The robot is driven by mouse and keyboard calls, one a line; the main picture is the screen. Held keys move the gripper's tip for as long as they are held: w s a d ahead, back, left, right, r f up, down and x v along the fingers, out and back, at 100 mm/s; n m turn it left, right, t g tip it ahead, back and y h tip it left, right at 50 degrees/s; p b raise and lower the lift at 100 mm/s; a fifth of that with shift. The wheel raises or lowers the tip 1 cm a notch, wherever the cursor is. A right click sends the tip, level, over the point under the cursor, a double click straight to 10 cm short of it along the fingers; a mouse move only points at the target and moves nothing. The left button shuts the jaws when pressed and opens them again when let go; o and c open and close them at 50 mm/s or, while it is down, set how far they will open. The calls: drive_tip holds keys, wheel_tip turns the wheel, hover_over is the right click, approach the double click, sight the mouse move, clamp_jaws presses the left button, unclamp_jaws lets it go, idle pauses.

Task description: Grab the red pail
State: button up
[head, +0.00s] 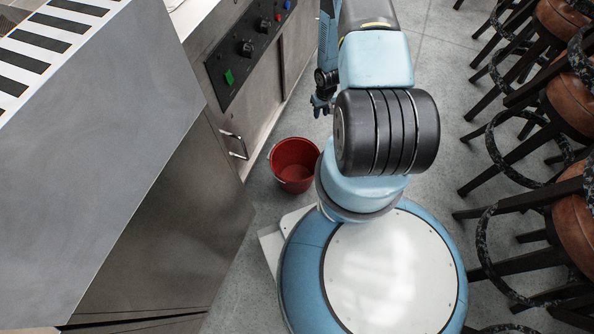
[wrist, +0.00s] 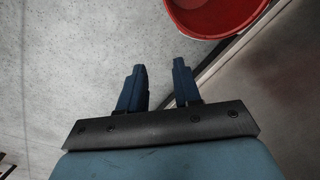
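The red pail (head: 294,165) stands upright on the grey floor in the head view, beside the steel cabinet and just left of my arm. It looks empty. In the wrist view the pail (wrist: 214,16) shows only in part, cut off by the top edge, above and to the right of my fingers. My gripper (wrist: 159,70) is open, with its two dark blue fingers apart and only floor seen between them. In the head view my gripper (head: 321,104) is partly hidden behind my arm, above the pail in the picture. The fingers do not touch the pail.
A steel cabinet (head: 228,138) with a handle and a control panel (head: 245,48) stands close left of the pail. A large metal unit (head: 95,130) fills the left. Several bar stools (head: 570,115) line the right. Grey floor (head: 440,110) is clear between.

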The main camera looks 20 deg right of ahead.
approach(316, 150)
drive_tip(key=shift+y, duration=0.3)
drive_tip(key=shift+w+a+f, duration=0.1)
drive_tip(key=shift+w+f, duration=0.05)
drive_tip(key=shift+f, duration=1.55)
drive_tip(key=shift+w+f, duration=0.15)
drive_tip(key=shift+f, duration=1.6)
drive_tip(key=shift+w+a+f, duration=0.1)
drive_tip(key=shift+w+f, duration=0.05)
drive_tip(key=shift+f, duration=1.55)
drive_tip(key=shift+c, duration=0.3)
clamp_jaws()
